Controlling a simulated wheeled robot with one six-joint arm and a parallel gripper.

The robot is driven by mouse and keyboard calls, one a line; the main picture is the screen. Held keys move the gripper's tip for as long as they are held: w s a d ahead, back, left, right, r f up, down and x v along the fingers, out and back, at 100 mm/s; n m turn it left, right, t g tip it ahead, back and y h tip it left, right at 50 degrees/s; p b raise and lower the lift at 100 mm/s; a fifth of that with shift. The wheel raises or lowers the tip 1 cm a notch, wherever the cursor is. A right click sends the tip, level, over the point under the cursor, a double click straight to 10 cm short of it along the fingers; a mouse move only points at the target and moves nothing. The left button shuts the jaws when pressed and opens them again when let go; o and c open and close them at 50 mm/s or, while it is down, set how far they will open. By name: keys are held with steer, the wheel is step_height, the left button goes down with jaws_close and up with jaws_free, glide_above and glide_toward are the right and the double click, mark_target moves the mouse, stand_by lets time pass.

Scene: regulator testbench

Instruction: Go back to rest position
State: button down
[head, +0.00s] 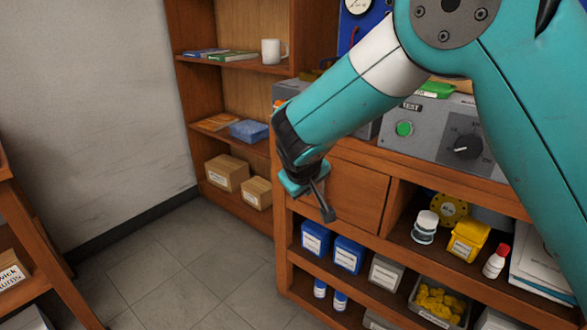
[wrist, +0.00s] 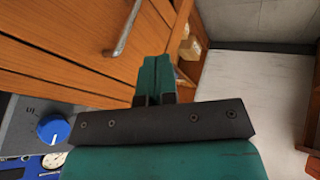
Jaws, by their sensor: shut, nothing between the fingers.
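My gripper (head: 325,205) hangs at the end of my teal arm, in front of the wooden bench cabinet (head: 350,195). In the wrist view its fingers (wrist: 155,80) are closed together with nothing between them. The control panel (head: 440,130) has a green button and a black knob and sits on the bench top, right of my gripper and partly behind my arm. In the wrist view a blue knob (wrist: 53,129) shows at lower left.
A wooden shelf (head: 235,60) with a white mug (head: 271,52), books and cardboard boxes (head: 227,172) stands at the back. Cabinet shelves hold blue boxes (head: 348,254), a yellow container (head: 468,240) and bottles. The tiled floor (head: 170,270) at left is clear.

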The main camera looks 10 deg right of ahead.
steer(key=s+d+r+n+g+y, duration=0.15)
steer(key=s+r, duration=0.25)
steer(key=s, duration=0.7)
steer(key=s+d+r+g+y, duration=0.2)
steer(key=s+r+g+y, duration=0.1)
steer(key=s, duration=0.8)
steer(key=s+d+r+g+y, duration=0.2)
steer(key=s+r, duration=0.2)
steer(key=s, duration=0.7)
step_height(320, 180, up, 18)
steer(key=p, duration=1.8)
steer(key=shift+s+a+r, duration=0.25)
